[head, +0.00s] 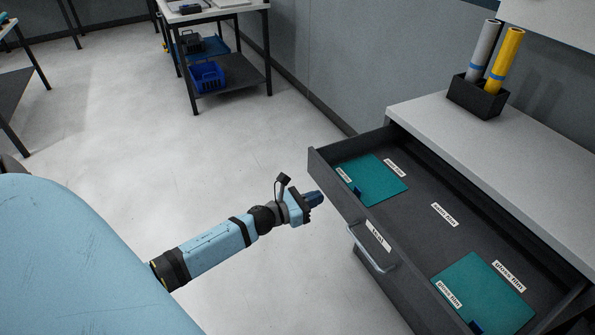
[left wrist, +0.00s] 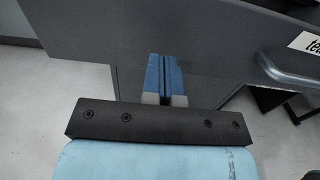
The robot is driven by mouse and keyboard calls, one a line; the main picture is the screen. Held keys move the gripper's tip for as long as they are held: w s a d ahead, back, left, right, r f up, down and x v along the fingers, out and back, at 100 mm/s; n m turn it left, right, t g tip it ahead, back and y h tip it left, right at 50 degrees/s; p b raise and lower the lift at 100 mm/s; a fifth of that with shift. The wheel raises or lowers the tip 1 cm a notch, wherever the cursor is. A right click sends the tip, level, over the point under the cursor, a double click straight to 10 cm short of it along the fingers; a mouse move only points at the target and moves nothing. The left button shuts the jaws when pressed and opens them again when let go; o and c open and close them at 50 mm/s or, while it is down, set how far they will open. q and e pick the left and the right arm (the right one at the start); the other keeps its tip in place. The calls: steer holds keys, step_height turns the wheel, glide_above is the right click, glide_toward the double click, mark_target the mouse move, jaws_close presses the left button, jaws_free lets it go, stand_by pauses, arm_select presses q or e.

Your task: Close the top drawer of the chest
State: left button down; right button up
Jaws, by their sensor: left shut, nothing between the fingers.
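The chest's top drawer (head: 350,205) is pulled out, a dark grey box with a silver bar handle (head: 372,250) and a white label on its front. My left gripper (head: 316,198) is shut and empty, close to the drawer front, left of the handle. In the left wrist view its blue fingers (left wrist: 164,75) are together and point at the grey drawer front (left wrist: 110,35). The handle (left wrist: 285,72) shows at the right there. I cannot tell whether the fingers touch the front. My right gripper is not in view.
Teal squares (head: 372,180) and white labels lie in the drawer. The light chest top (head: 440,125) carries a black holder (head: 477,97) with a grey and a yellow roll. A cart (head: 228,75) with a blue bin stands at the back. The floor left of the drawer is clear.

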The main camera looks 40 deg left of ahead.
mark_target(331, 192)
arm_select(q)
steer(key=shift+x, duration=1.45)
steer(key=shift+w, duration=0.1)
